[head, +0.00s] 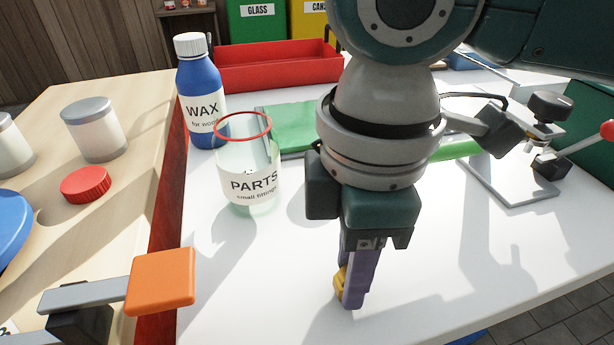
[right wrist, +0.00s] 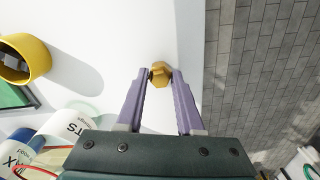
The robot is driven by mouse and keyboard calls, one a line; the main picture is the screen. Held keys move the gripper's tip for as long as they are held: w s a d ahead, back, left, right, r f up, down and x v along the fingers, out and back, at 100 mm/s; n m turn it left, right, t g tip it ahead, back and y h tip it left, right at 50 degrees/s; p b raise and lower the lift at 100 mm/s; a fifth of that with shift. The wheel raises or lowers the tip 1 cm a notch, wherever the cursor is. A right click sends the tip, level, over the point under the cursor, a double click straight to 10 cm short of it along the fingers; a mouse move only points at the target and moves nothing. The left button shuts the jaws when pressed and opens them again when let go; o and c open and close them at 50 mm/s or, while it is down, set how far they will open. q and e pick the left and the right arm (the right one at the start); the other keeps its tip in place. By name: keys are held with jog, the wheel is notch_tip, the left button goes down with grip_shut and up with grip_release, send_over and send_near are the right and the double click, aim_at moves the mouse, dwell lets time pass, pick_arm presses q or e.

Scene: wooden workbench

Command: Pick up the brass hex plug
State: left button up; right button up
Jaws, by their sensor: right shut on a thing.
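The brass hex plug (right wrist: 161,73) is a small golden piece between the purple fingertips of my right gripper (right wrist: 161,76) in the right wrist view. In the head view the plug (head: 340,281) shows partly at the left of the fingers, the rest hidden behind them. My right gripper (head: 350,290) points down over the front of the white bench top and is shut on the plug. I cannot tell whether the plug is clear of the surface. My left gripper is not in view.
A clear PARTS jar (head: 248,170) with a red rim stands left of my right gripper, with a blue WAX bottle (head: 202,95) behind it. A red tray (head: 280,72) is at the back. An orange-ended clamp (head: 160,281) is at the front left. The white bench top (head: 480,270) is clear at the right.

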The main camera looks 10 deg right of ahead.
grip_shut()
jog(key=shift+r, duration=0.15)
notch_tip(320, 180, up, 20)
jog(key=p, duration=0.6)
